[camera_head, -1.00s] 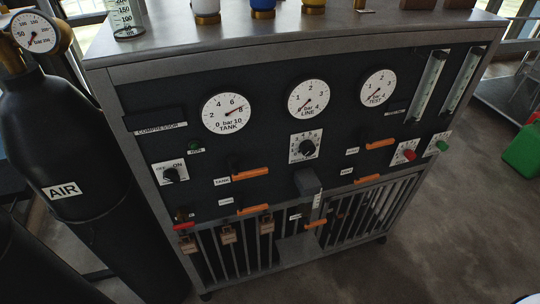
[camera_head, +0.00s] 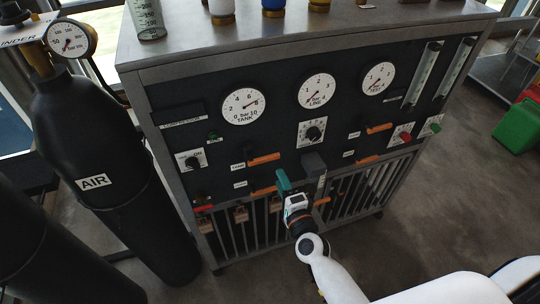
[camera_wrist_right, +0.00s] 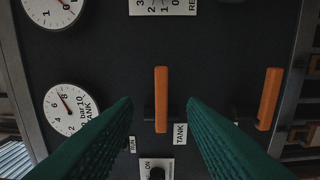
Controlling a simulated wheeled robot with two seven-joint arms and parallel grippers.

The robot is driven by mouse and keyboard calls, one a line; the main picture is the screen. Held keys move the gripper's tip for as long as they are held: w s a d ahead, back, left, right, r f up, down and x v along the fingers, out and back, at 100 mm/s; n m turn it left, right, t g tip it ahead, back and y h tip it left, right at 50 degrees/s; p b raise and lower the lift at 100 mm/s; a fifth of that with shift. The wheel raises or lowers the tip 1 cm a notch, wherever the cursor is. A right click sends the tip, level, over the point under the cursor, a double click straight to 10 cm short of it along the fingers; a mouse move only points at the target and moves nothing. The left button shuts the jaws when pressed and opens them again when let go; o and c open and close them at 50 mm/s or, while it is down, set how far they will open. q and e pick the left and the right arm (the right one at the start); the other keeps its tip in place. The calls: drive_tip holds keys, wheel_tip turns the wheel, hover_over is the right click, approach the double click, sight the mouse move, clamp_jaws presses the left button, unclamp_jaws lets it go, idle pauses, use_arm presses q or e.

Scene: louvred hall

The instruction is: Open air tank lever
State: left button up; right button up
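The orange tank lever (camera_head: 264,159) lies horizontal on the dark panel, to the right of a small label. In the right wrist view the same orange lever (camera_wrist_right: 161,98) is in the middle, with a TANK label (camera_wrist_right: 180,134) at its lower end. My right gripper (camera_head: 284,181) is in front of the panel, just below and right of the lever. In the wrist view its green fingers stand apart on either side of the lever, with nothing between them held. I cannot tell how far the tips are from the panel. My left gripper is out of view.
A second orange lever (camera_head: 263,191) sits below, also in the wrist view (camera_wrist_right: 269,98). The TANK gauge (camera_head: 244,106) points near 8. A grey block (camera_head: 313,162) sticks out beside my gripper.

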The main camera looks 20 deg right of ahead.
sight(271, 159)
drive_tip(key=shift+w+a+f+b, duration=0.1)
drive_tip(key=shift+w+b, duration=0.2)
drive_tip(key=shift+w, duration=2.1)
drive_tip(key=shift+w+a+f+b, duration=0.1)
drive_tip(key=shift+w+b, duration=0.2)
drive_tip(key=shift+w, duration=2.05)
drive_tip(key=shift+r, duration=0.1)
clamp_jaws()
